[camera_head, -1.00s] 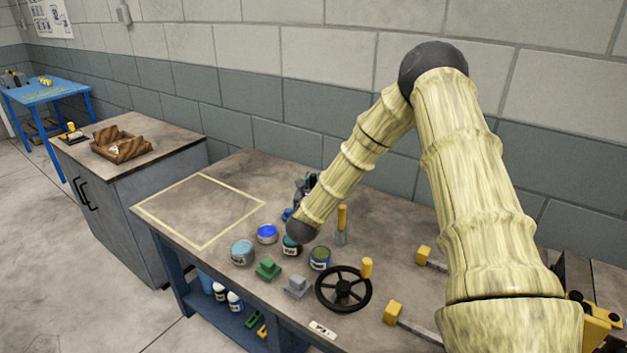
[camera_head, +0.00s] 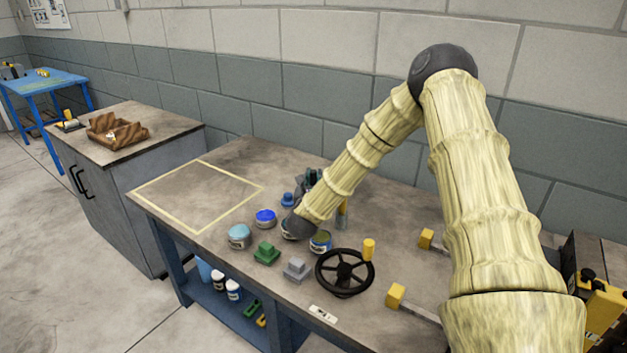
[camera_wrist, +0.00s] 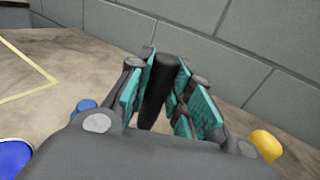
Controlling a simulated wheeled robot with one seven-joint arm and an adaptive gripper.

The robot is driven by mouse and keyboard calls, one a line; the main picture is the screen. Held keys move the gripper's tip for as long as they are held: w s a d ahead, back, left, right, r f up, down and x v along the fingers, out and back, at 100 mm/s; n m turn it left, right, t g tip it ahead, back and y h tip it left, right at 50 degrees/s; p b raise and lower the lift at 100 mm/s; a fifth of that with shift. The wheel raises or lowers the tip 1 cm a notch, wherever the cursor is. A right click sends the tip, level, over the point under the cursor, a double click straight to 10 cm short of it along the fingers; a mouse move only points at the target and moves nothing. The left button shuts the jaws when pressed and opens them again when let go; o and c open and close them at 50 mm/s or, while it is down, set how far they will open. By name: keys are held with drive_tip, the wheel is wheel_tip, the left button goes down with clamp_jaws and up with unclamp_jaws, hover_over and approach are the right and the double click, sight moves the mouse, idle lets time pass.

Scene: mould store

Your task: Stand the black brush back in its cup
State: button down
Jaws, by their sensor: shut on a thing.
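The black brush (camera_wrist: 158,88) shows in the wrist view as a dark rod, its handle roughly upright and slightly tilted. My gripper (camera_wrist: 162,78) is shut on it, with teal pads on both sides. In the head view my gripper (camera_head: 309,180) is at the back of the bench, partly hidden by my wrist. The brush's lower end is hidden, so I cannot tell whether it touches anything. I cannot make out the brush's cup for certain in either view.
A yellow-handled item (camera_head: 342,209) stands right of my wrist. A black handwheel (camera_head: 344,272) is nearer. The taped rectangle (camera_head: 160,231) is empty.

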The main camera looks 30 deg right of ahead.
idle(0.3)
drive_tip(key=c, duration=1.2)
unclamp_jaws()
drive_tip(key=shift+s+a, duration=0.1)
drive_tip(key=v, duration=1.1)
drive_tip(key=shift+s+a, duration=0.25)
drive_tip(key=shift+s, duration=0.05)
